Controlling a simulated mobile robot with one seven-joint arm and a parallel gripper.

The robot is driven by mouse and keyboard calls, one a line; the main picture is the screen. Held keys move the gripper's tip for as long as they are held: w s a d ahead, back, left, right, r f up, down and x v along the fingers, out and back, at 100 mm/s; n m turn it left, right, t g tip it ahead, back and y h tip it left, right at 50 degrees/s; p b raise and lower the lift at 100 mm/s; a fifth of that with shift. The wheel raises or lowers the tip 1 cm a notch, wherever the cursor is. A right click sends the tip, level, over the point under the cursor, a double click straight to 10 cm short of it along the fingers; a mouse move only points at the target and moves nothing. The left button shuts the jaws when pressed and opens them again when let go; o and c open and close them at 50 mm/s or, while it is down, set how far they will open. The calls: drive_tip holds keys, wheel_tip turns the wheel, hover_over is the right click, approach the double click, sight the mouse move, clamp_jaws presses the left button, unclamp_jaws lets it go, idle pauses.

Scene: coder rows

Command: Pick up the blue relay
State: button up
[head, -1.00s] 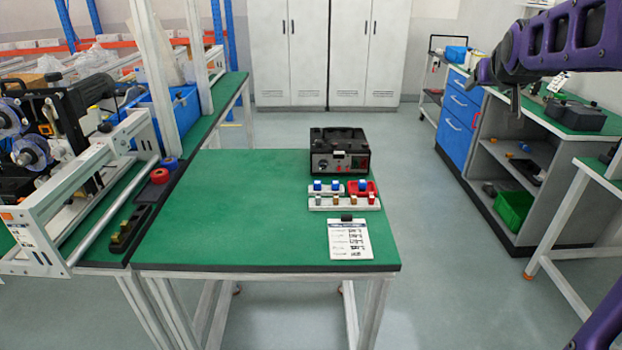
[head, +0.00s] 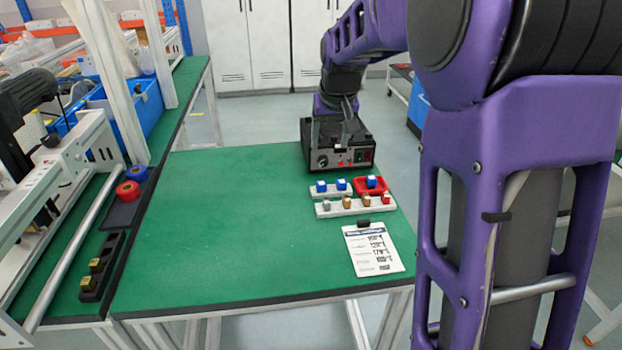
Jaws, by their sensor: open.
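Two small blue relays with pale tops sit in a short white rack on the green table, the left blue relay (head: 321,186) and the right blue relay (head: 341,184).
A longer white rack (head: 328,210) with grey, brown and red-bodied parts stands in front of the relays. A clipboard sheet (head: 374,249) lies nearer. The table's left half (head: 220,220) is clear. My purple arm covers the right side.

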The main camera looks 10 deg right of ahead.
drive_tip(key=b, duration=0.2)
approach(321, 183)
wheel_tip(321, 183, down, 3)
drive_tip(key=shift+w+r+x, duration=0.1)
drive_tip(key=shift+w+x, duration=0.1)
drive_tip(key=shift+x, duration=0.75)
drive_tip(key=shift+w+r+x, duration=0.1)
drive_tip(key=shift+w+x, duration=0.05)
drive_tip(key=shift+x, duration=0.8)
drive_tip(key=shift+w+r+x, duration=0.1)
drive_tip(key=shift+w+x, duration=0.1)
drive_tip(key=shift+x, duration=0.75)
drive_tip(key=shift+f, duration=0.1)
clamp_jaws()
